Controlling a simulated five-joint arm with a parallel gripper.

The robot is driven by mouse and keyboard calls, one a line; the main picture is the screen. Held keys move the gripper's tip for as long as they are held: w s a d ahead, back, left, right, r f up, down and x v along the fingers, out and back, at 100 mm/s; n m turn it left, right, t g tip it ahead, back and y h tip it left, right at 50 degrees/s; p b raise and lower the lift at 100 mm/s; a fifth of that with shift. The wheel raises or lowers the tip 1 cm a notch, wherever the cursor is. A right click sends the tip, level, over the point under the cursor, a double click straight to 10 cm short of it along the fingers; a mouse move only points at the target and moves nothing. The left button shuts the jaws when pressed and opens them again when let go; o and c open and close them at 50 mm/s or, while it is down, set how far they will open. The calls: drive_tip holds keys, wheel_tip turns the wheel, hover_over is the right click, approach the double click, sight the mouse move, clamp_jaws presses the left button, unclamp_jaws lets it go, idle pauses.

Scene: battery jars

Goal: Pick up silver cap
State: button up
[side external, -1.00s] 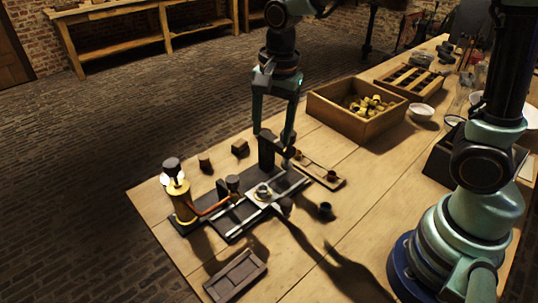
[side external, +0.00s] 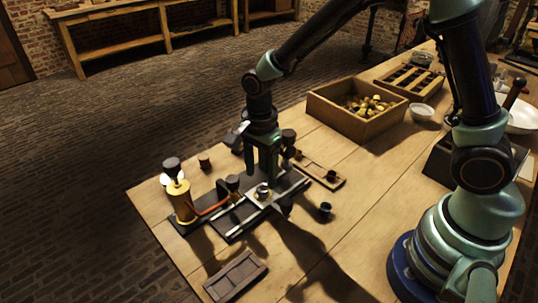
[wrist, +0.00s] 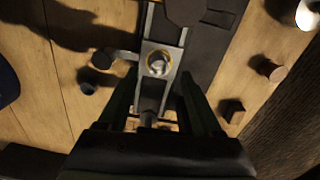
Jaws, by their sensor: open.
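A small round silver piece with a brassy rim, which looks like the silver cap (side external: 263,190), sits on a pale plate in the middle of the dark rail fixture (side external: 230,222). In the wrist view the cap (wrist: 159,64) shows from above, between and ahead of my two fingers. My gripper (side external: 263,178) points down just above and behind the cap. Its fingers are spread and empty, and they show in the wrist view (wrist: 159,82). I cannot tell the exact height gap between the fingertips and the cap.
A brass cylinder with a dark knob (side external: 181,198) stands at the fixture's left end. A small dark cup (side external: 325,209) stands to the right. A wooden box (side external: 340,120) of yellowish pieces is behind. A shallow dark tray (side external: 262,268) lies in front. The front right tabletop is mostly clear.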

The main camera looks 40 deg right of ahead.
sight(263, 191)
wheel_tip(263, 191, down, 4)
drive_tip(key=shift+d+f, duration=0.1)
clamp_jaws()
idle(0.4)
